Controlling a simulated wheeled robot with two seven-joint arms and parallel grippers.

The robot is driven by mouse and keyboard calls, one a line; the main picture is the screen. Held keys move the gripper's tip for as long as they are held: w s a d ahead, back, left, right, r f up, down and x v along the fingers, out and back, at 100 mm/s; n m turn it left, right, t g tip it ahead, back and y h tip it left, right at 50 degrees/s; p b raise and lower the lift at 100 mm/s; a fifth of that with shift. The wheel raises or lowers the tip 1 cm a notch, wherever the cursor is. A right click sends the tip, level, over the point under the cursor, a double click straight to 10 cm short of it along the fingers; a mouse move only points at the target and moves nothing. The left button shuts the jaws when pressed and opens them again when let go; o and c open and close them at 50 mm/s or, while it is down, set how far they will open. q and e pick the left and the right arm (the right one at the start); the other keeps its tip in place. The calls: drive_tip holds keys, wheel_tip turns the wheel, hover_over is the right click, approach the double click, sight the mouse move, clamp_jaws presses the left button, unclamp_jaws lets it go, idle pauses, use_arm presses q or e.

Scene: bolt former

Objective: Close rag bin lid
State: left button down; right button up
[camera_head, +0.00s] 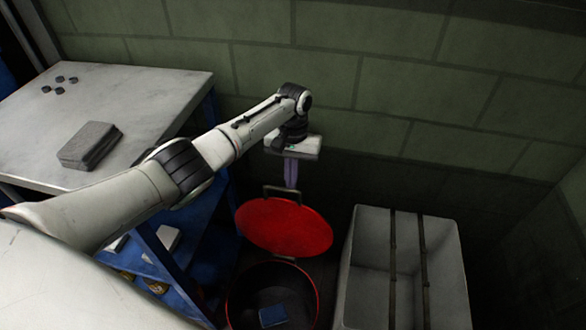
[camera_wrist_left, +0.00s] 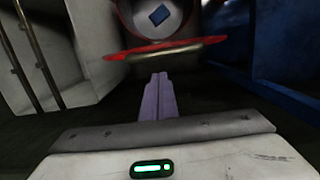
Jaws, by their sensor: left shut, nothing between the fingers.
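The rag bin (camera_head: 231,300) is a round dark bin with a red rim, low in the head view, with a blue rag (camera_head: 273,316) inside. Its red lid (camera_head: 284,228) stands open, tilted up at the back of the bin, with a handle (camera_head: 283,189) at its upper edge. My left gripper (camera_head: 291,176) points down behind the lid, its purple fingers shut and empty. In the left wrist view the shut fingers (camera_wrist_left: 158,97) lie just short of the lid's edge (camera_wrist_left: 165,47), and the bin's opening with the rag (camera_wrist_left: 159,15) shows beyond. Contact cannot be told. My right gripper is not in view.
A grey-topped workbench (camera_head: 135,90) with blue shelves stands to the left, with a folded grey cloth stack (camera_head: 90,146) and several small dark pieces. A pale open box (camera_head: 369,262) with two dark bars stands right of the bin. A green block wall (camera_head: 400,95) is behind.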

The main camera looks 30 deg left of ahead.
use_arm(q)
drive_tip(key=shift+s+d+f+p, duration=0.1)
drive_tip(key=shift+s+d+p, duration=0.05)
drive_tip(key=shift+s, duration=0.45)
drive_tip(key=shift+s+d+f+p, duration=0.1)
drive_tip(key=shift+s+p, duration=0.05)
drive_tip(key=shift+s, duration=0.4)
